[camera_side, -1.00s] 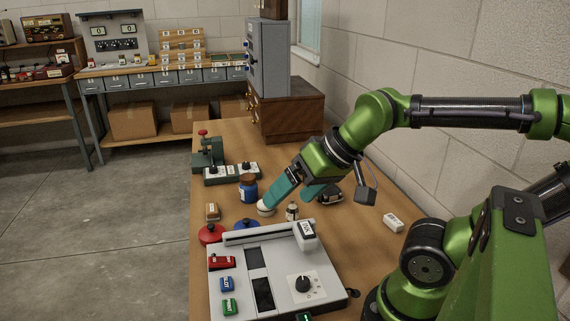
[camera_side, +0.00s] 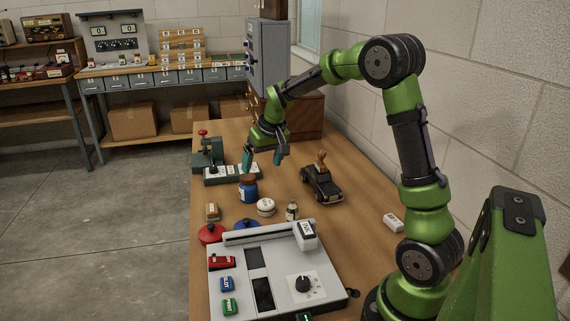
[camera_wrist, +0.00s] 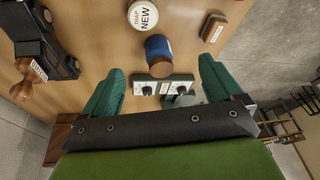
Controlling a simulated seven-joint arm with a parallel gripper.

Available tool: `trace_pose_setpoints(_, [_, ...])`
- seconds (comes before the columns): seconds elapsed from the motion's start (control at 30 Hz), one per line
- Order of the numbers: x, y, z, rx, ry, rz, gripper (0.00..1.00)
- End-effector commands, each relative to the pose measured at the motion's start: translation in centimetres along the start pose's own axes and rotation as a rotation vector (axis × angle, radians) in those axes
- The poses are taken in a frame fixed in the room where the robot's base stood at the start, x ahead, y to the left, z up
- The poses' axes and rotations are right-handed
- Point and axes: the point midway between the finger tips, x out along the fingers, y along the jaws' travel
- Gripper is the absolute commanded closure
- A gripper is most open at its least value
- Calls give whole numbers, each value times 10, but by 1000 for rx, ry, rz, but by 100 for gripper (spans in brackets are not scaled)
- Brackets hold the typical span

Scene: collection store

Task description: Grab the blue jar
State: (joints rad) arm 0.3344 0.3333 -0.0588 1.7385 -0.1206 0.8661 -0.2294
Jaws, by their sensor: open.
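The blue jar (camera_side: 248,193) with a brown lid stands upright on the wooden table (camera_side: 280,212) in the side view. In the wrist view the blue jar (camera_wrist: 157,46) shows between the fingertips, its brown lid towards me. My gripper (camera_side: 263,159) is open and empty, with teal fingers spread apart. It hangs above the table, up and slightly right of the jar in the side view. In the wrist view my gripper (camera_wrist: 161,69) has one finger on each side of the jar's lid. I see no contact with the jar.
A black toy car (camera_side: 322,187) with a brown-handled thing is to the right. A green-grey switch device (camera_side: 232,174) is behind. A large grey panel (camera_side: 272,281) fills the front.

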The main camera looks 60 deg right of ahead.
Motion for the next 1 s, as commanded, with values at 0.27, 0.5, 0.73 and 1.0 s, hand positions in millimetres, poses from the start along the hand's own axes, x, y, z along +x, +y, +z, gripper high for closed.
trace_pose_setpoints(0.27, [12,10,-42,-121,63,35,7])
trace_pose_setpoints(0.5, [61,12,-44,-120,58,33,7])
trace_pose_setpoints(0.73, [105,12,-47,-120,62,33,7])
trace_pose_setpoints(1.0, [125,12,-48,-119,63,32,7])
